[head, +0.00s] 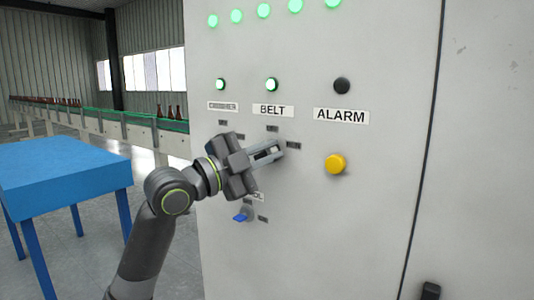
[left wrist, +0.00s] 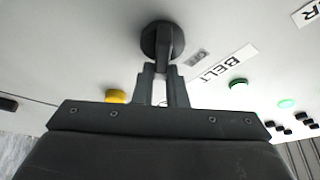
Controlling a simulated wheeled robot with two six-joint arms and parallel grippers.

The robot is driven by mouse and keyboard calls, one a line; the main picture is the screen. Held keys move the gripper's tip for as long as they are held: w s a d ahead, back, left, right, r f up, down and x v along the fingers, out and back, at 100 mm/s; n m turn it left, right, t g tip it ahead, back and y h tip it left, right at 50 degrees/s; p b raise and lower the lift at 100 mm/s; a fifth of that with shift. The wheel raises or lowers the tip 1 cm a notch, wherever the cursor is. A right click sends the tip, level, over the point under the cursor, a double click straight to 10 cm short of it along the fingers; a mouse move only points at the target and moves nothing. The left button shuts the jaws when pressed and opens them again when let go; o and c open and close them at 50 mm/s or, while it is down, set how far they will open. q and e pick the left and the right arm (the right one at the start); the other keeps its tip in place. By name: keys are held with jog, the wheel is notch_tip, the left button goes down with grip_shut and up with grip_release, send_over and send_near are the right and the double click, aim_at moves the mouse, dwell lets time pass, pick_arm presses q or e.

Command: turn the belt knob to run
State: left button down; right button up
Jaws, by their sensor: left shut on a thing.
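The belt knob (left wrist: 163,38) is a dark round knob with a raised grip bar on the pale panel, below the BELT label (head: 272,111). My left gripper (head: 272,152) reaches it from the lower left and hides most of it in the head view. In the left wrist view my left gripper (left wrist: 163,73) is shut on the knob's grip bar. The BELT label (left wrist: 228,65) and a lit green lamp (left wrist: 238,84) also show there. My right gripper is out of view.
A yellow button (head: 335,163) under the ALARM label (head: 341,116) is to the right. A blue-handled switch (head: 241,217) is below my gripper. A blue table (head: 65,165) stands left of the cabinet, before a conveyor (head: 110,125) with brown bottles.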

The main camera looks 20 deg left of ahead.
pick_arm(q)
jog(key=shift+f, duration=0.15)
jog(key=c, duration=1.5)
grip_release()
jog(key=shift+w+a, duration=0.1)
jog(key=shift+o, duration=0.2)
